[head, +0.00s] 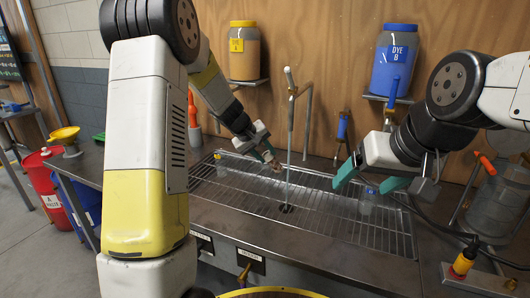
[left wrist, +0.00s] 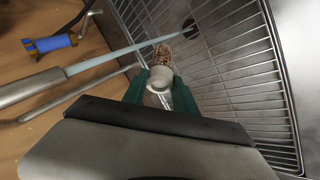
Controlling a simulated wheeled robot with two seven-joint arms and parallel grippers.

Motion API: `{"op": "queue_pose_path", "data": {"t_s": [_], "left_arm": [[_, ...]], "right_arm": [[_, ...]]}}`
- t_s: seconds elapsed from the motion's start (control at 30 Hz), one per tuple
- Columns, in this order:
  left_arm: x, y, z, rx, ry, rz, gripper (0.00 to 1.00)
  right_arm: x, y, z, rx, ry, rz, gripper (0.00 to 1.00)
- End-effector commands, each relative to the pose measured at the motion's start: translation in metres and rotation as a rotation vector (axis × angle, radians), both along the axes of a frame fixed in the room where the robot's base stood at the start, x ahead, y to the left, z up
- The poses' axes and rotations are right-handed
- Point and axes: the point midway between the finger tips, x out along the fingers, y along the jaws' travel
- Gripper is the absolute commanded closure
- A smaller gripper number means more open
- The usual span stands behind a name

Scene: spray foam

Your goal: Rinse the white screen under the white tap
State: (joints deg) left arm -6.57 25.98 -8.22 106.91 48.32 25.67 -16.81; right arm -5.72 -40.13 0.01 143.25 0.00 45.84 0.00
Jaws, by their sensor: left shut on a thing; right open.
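My left gripper (left wrist: 160,84) is shut on a small white cylindrical piece (left wrist: 160,88) with a brownish, mesh-like end, apparently the white screen. In the head view my left gripper (head: 268,152) holds it above the sink grate, left of the tap's stream. The pale tap (head: 290,78) stands at the back of the sink. A thin stream (head: 289,150) runs from it to the drain (head: 287,208). In the left wrist view the stream (left wrist: 120,53) passes close to the mesh end; contact is unclear. My right gripper (head: 365,178) is open and empty above the grate's right side.
The wire grate (head: 330,222) covers the sink. A blue-handled valve (head: 342,125) is behind. Yellow (head: 244,52) and blue (head: 393,62) jars sit on wall shelves.

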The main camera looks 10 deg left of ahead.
Motion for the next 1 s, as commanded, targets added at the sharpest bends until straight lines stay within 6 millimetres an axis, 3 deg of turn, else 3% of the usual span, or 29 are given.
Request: {"op": "queue_pose_path", "data": {"t_s": [0.5, 1.0], "left_arm": [[0.01, -0.045, 0.0, 0.0, 0.0, -0.001, 1.0], [0.011, -0.05, 0.0, 0.001, 0.0, 0.001, 1.0]], "right_arm": [[0.0, 0.0, 0.0, 0.0, 0.0, 0.0, 0.21], [0.0, 0.0, 0.0, 0.0, 0.0, 0.0, 0.21]]}}
